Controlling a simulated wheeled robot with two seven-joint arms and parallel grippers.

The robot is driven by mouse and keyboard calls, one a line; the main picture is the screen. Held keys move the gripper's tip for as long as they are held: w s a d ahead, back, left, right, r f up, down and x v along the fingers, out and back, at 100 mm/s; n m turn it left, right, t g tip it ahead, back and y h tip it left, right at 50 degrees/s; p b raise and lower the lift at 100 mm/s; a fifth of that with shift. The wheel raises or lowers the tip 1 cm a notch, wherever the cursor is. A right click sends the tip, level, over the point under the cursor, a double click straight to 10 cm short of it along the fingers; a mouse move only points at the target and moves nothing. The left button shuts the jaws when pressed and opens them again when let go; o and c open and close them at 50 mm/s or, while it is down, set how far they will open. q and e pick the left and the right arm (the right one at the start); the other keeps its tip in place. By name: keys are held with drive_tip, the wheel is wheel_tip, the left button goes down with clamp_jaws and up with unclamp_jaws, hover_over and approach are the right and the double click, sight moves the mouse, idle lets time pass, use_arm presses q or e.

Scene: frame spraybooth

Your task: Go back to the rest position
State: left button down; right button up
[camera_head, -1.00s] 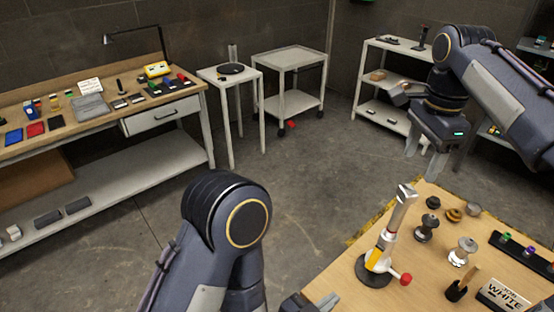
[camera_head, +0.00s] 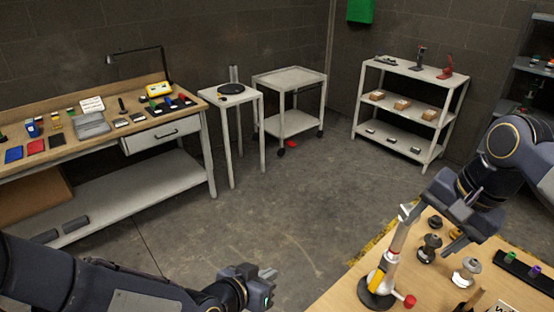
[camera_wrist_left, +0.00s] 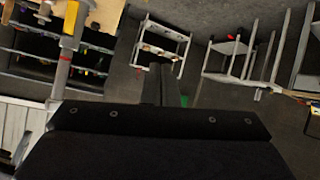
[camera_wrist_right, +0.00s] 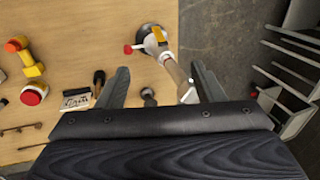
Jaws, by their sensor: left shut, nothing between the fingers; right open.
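My left gripper (camera_head: 268,274) is low in the middle of the head view, over bare floor, with its arm coming in from the lower left. Its fingers are together and empty, as the left wrist view also shows (camera_wrist_left: 165,85). My right gripper (camera_head: 432,230) is above the wooden bench (camera_head: 340,295) at the right. Its fingers are apart with nothing held; in the right wrist view (camera_wrist_right: 160,85) the bench and its objects show beyond them.
A yellow and silver tool on a round black base (camera_head: 383,278) stands close to my right gripper. Dark and silver knob-like pieces (camera_head: 429,248) are beside it. A workbench (camera_head: 110,125), a white cart (camera_head: 290,78) and a shelf (camera_head: 411,72) stand farther back. The floor between is clear.

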use_arm(q)
drive_tip(key=s+a+r+n+g+y, duration=0.1)
drive_tip(key=s+a+r+n, duration=0.15)
drive_tip(key=a, duration=0.45)
drive_tip(key=s+a+r+n+g+y, duration=0.1)
drive_tip(key=s+a+r+n, duration=0.15)
drive_tip(key=a, duration=0.35)
drive_tip(key=s+a+n+g+y, duration=0.1)
drive_tip(key=s+a, duration=0.4)
drive_tip(key=s, duration=0.5)
drive_tip(key=shift+s+a+n+g+b, duration=0.2)
drive_tip(key=shift+s+n+g+b, duration=0.1)
drive_tip(key=shift+s+n+b, duration=0.1)
use_arm(e)
drive_tip(key=s+a+f+n+t+y, duration=0.1)
drive_tip(key=s+a+f+n, duration=0.2)
drive_tip(key=s+f, duration=0.3)
drive_tip(key=s+a+f+n+t, duration=0.2)
drive_tip(key=s+a+f+n, duration=0.1)
drive_tip(key=s+f+n, duration=0.2)
drive_tip(key=shift+s+f+y, duration=0.4)
drive_tip(key=shift+s+f, duration=0.3)
drive_tip(key=shift+f, duration=0.2)
use_arm(q)
drive_tip(key=shift+r, duration=0.1)
use_arm(e)
drive_tip(key=shift+a, duration=0.1)
